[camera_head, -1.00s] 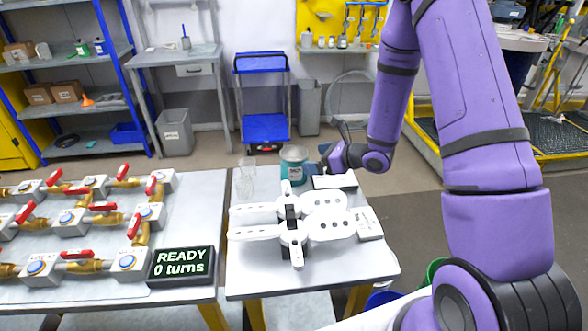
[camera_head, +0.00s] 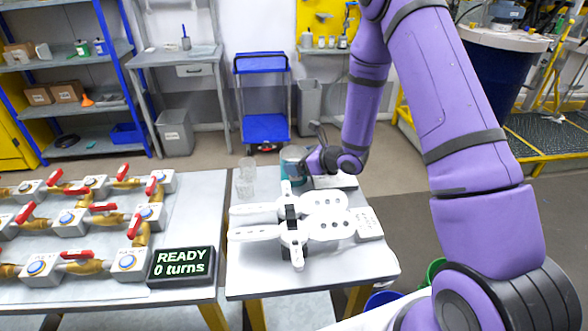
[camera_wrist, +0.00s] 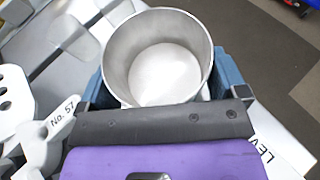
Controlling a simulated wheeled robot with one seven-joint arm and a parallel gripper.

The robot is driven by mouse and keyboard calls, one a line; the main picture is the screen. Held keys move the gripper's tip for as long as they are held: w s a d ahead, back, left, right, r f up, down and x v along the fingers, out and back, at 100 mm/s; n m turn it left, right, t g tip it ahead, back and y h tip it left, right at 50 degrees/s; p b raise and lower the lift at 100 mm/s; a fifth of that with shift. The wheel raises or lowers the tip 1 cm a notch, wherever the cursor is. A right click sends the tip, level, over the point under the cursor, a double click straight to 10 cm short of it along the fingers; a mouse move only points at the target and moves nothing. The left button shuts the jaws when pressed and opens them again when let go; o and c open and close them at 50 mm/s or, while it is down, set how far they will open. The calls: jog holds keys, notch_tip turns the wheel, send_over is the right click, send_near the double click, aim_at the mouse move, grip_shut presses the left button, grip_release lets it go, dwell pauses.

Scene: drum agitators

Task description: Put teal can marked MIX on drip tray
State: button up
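The teal can (camera_head: 292,154) stands upright at the back of the right-hand table. Its label is hidden by my gripper in the head view. The wrist view shows its open top and bare metal inside (camera_wrist: 165,75); it looks empty. My gripper (camera_wrist: 163,85) is at the can, with one blue finger on each side of it. I cannot tell whether the fingers press on the wall or stand slightly apart. I cannot pick out a drip tray for certain.
White flat parts with round holes (camera_head: 325,205) lie in front of the can. Two clear glasses (camera_head: 245,178) stand left of it. A white labelled block (camera_head: 368,224) is at the right edge. Valves and a READY display (camera_head: 181,267) fill the left table.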

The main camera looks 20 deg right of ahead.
jog(key=c, duration=0.7)
jog(key=shift+r, duration=0.25)
